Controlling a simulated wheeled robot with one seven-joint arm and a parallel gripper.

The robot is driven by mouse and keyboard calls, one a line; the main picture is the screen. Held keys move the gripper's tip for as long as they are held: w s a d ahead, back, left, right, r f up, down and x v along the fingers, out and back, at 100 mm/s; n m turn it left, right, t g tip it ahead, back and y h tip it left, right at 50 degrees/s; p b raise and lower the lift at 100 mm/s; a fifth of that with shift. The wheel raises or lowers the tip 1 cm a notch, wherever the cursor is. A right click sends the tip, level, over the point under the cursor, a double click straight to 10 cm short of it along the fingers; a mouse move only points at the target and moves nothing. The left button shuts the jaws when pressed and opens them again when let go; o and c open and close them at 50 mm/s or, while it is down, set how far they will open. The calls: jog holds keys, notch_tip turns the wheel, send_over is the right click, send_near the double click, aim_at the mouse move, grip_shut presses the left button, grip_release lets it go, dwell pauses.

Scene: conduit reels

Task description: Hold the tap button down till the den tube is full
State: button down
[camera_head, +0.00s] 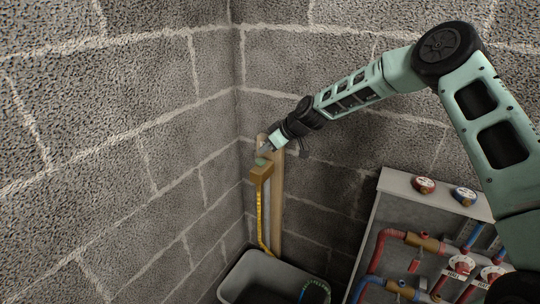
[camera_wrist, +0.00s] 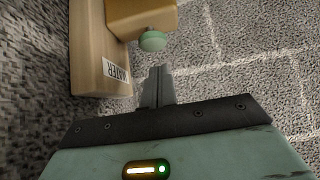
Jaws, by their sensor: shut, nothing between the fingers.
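The green tap button (camera_wrist: 152,41) sits on a brass-coloured tap body (camera_wrist: 140,14) in the wrist view. In the head view the tap body (camera_head: 261,173) is on a wooden post in the corner. My gripper (camera_wrist: 157,70) is shut and empty, its fingertips close to the button with a small gap in the picture; I cannot tell if they touch. In the head view my gripper (camera_head: 268,148) is just above the tap. A yellow strip or tube (camera_head: 260,215) runs down from the tap. I cannot tell whether it is the den tube, nor any fill level.
The wooden post (camera_head: 278,205) carries a WATER label (camera_wrist: 115,76). A grey tub (camera_head: 232,277) stands below, with a green and blue hose (camera_head: 316,287) at its right. A grey panel (camera_head: 395,185) with valves and red and blue pipes is at right. Block walls close the corner.

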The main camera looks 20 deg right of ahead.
jog(key=b+v, duration=0.2)
jog(key=v, duration=0.7)
jog(key=shift+d+r, duration=0.1)
jog(key=shift+d, duration=0.05)
jog(key=s+a+n+g+h, duration=0.1)
jog(key=s+a+g, duration=0.1)
jog(key=s+a, duration=0.65)
jog(key=s+a+g+h, duration=0.15)
jog(key=s+a, duration=0.45)
jog(key=s, duration=0.6)
jog(key=s+d+f+m+g+h, duration=0.1)
jog(key=s+d+m+g+h, duration=0.1)
jog(key=s, duration=2.4)
jog(key=shift+s+d+g+h, duration=0.25)
jog(key=shift+d+g+h, duration=0.1)
jog(key=shift+d+h, duration=0.4)
jog(key=shift+d+f+b, duration=0.15)
jog(key=shift+b, duration=0.2)
